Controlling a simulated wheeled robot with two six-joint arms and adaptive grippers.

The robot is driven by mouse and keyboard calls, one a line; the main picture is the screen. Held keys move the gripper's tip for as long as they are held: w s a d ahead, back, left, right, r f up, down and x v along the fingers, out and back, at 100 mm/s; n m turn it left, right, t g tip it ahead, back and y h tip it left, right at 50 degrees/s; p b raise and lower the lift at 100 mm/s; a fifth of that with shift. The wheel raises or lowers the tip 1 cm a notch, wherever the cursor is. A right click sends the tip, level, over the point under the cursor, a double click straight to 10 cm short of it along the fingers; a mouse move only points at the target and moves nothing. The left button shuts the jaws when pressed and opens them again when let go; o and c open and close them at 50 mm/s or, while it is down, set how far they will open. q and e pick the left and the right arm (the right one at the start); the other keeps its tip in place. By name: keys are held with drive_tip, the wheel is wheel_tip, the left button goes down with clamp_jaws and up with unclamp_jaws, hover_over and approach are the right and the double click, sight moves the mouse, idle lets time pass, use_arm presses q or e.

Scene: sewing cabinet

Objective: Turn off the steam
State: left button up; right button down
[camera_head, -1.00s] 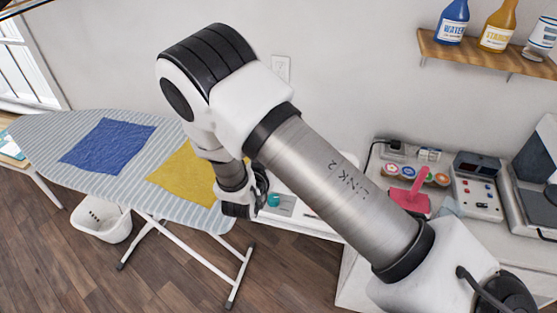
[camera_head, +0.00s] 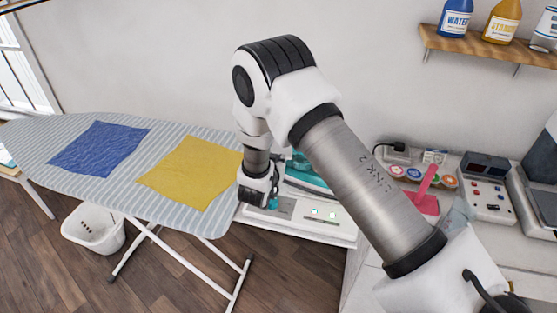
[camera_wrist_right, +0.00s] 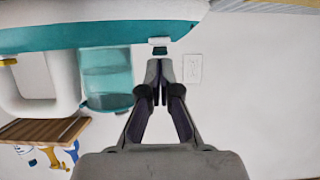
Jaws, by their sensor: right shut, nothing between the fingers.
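A white steam station (camera_head: 315,228) with a teal iron (camera_head: 305,172) on it stands right of the ironing board. Its front panel has a small teal control (camera_head: 273,204) and two small lights (camera_head: 323,213). My right gripper (camera_head: 262,192) hangs right beside the teal control; contact cannot be told. In the wrist view the shut, empty right fingertips (camera_wrist_right: 160,72) point at a small white-and-teal piece (camera_wrist_right: 159,45) just beyond them. The iron's white-and-teal body (camera_wrist_right: 100,36) and teal tank (camera_wrist_right: 107,78) fill the upper left there. My left gripper is not in view.
The striped ironing board (camera_head: 60,128) with blue cloth (camera_head: 98,148) and yellow cloth (camera_head: 192,172) lies left of the gripper. A counter with a control box (camera_head: 487,190) and a pink tool (camera_head: 427,185) is at right. A bottle shelf (camera_head: 480,50) hangs above.

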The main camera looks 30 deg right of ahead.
drive_tip(key=shift+d, duration=0.1)
drive_tip(key=shift+s+f+b, duration=0.15)
drive_tip(key=shift+f+b, duration=0.2)
drive_tip(key=shift+f, duration=0.1)
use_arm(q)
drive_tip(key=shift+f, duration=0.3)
use_arm(e)
drive_tip(key=shift+a+r, duration=0.1)
drive_tip(key=shift+a, duration=0.1)
drive_tip(key=shift+r, duration=0.1)
use_arm(q)
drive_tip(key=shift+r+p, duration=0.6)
drive_tip(key=shift+p, duration=0.1)
use_arm(e)
drive_tip(key=shift+r, duration=0.7)
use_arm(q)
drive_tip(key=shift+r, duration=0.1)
use_arm(e)
drive_tip(key=shift+d, duration=0.1)
